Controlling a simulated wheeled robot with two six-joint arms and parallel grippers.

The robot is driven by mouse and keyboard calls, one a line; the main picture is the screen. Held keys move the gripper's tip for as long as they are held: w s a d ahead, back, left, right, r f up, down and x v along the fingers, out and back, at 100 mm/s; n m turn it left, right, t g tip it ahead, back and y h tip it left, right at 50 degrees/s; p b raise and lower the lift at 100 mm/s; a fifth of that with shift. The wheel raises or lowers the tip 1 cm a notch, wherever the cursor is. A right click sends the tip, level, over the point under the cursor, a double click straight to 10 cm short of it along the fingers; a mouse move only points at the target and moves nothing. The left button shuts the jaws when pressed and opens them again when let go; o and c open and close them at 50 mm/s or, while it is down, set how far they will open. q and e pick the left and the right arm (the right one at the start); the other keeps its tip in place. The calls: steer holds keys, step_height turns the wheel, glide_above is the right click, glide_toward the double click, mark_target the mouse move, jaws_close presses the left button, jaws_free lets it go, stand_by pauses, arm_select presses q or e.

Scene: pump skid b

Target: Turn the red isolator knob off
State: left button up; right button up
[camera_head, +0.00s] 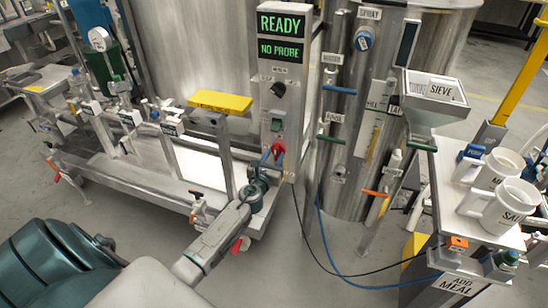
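The red isolator knob (279,149) is on the lower front of the grey control column, below a green switch. My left arm reaches up from the lower left, and its gripper (270,159) is right at the knob, just below and to its left in the picture. The fingers look apart, with the knob's lower part close to their tips. I cannot tell whether they touch it. My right gripper is not in view.
The column (292,95) carries a READY display (281,24), a NO PROBE display (279,50) and a black knob (278,89). A yellow-topped stand (220,102) is left of it. A steel tank (350,130) stands right. Cables cross the floor.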

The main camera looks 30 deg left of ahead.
arm_select(q)
steer(key=shift+w, duration=0.2)
steer(key=shift+a, duration=0.1)
jaws_close()
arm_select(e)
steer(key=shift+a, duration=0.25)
